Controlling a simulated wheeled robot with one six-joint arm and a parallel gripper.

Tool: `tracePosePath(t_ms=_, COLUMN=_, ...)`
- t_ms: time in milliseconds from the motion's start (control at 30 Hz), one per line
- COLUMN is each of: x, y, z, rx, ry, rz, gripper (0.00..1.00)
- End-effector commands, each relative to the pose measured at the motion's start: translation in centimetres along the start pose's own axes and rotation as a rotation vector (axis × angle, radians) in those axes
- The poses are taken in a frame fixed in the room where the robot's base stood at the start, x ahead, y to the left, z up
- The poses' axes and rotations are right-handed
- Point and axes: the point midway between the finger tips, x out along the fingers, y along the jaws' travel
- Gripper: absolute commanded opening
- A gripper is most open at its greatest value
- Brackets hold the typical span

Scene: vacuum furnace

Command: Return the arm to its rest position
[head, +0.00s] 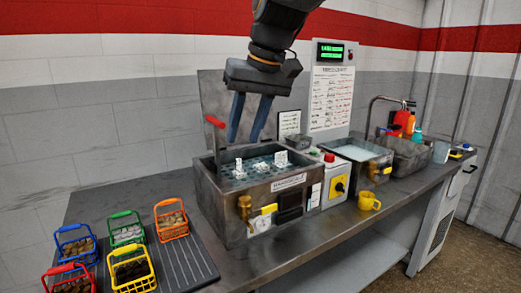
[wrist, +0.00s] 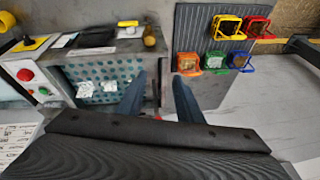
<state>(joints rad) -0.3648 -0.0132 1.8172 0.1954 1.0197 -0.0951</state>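My gripper (head: 249,117) hangs with its two blue-grey fingers apart, above the open furnace box (head: 281,201). Nothing shows between the fingers. In the wrist view my gripper (wrist: 157,100) is also open and empty, with the furnace box to the left of the fingers and the baskets beyond to the right. The raised lid (head: 216,90) stands behind the furnace box, with a red handle at its edge. Several small white pieces (head: 281,158) sit on the perforated bed inside the box; two white pieces (wrist: 86,90) show in the wrist view.
Coloured baskets, among them a yellow one (head: 131,270), stand on and beside a ribbed black mat (head: 185,262) at the left. To the right are a control box (head: 335,180), a water basin (head: 359,153), a yellow mug (head: 369,201) and a sink (head: 405,155) with bottles.

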Motion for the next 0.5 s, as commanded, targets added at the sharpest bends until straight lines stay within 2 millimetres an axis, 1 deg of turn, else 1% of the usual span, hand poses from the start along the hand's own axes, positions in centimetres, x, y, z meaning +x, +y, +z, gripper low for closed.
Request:
tracePosePath(t_ms=33, x=1.1, y=1.2, z=0.8, rx=0.018, ry=-0.012, rz=0.013, gripper=0.33)
tracePosePath(t_ms=167, x=4.1, y=4.5, z=3.3, rx=0.069, ry=-0.037, rz=0.049, gripper=0.33)
tracePosePath(t_ms=267, x=7.1, y=7.9, z=6.4, rx=0.12, ry=-0.066, rz=0.087, gripper=0.33)
tracePosePath(t_ms=300, x=8.4, y=9.4, z=8.1, rx=0.144, ry=-0.079, rz=0.104, gripper=0.33)
tracePosePath(t_ms=367, x=10.4, y=11.7, z=11.0, rx=0.182, ry=-0.1, rz=0.13, gripper=0.33)
tracePosePath(t_ms=400, x=11.7, y=13.1, z=13.2, rx=0.207, ry=-0.116, rz=0.146, gripper=0.33)
tracePosePath(t_ms=467, x=13.3, y=15.0, z=16.3, rx=0.24, ry=-0.137, rz=0.169, gripper=0.33)
tracePosePath(t_ms=500, x=14.3, y=16.0, z=18.6, rx=0.261, ry=-0.152, rz=0.182, gripper=0.33)
